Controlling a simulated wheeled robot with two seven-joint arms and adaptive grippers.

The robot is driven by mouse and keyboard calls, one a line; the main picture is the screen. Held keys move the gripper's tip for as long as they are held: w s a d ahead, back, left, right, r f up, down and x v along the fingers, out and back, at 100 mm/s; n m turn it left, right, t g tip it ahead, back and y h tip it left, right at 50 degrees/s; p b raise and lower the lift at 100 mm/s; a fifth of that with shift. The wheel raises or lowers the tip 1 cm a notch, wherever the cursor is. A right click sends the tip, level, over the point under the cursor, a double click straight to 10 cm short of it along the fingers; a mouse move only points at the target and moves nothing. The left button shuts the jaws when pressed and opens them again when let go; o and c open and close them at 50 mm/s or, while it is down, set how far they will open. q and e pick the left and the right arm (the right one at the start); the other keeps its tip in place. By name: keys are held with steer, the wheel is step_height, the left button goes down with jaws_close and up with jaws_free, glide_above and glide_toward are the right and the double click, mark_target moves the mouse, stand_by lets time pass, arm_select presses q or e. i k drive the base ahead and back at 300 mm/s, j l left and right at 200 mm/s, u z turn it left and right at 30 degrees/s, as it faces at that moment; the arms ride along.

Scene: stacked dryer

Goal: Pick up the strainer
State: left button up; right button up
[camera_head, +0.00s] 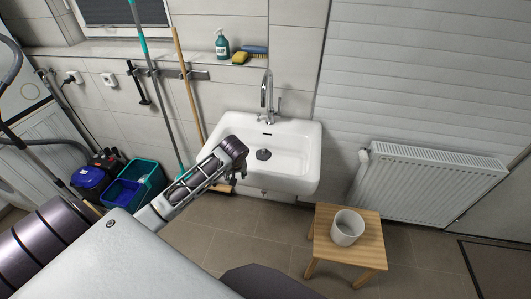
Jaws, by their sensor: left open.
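The strainer (263,154) looks like a small dark round piece in the bottom of the white sink basin (304,162), near its middle. My left gripper (232,153) reaches in from the lower left and is open. Its fingertips are over the left part of the sink in the picture, left of the strainer and apart from it. Its height above the basin is hard to tell. I see nothing held in it. My right gripper is not in view.
A chrome faucet (267,92) rises behind the basin. A mop handle (153,80) and a broom handle (187,90) lean left of the sink. A wooden stool (325,247) with a white pot (347,228) stands at right, before a radiator (425,185).

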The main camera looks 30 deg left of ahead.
mark_target(264, 154)
steer(key=i, duration=0.85)
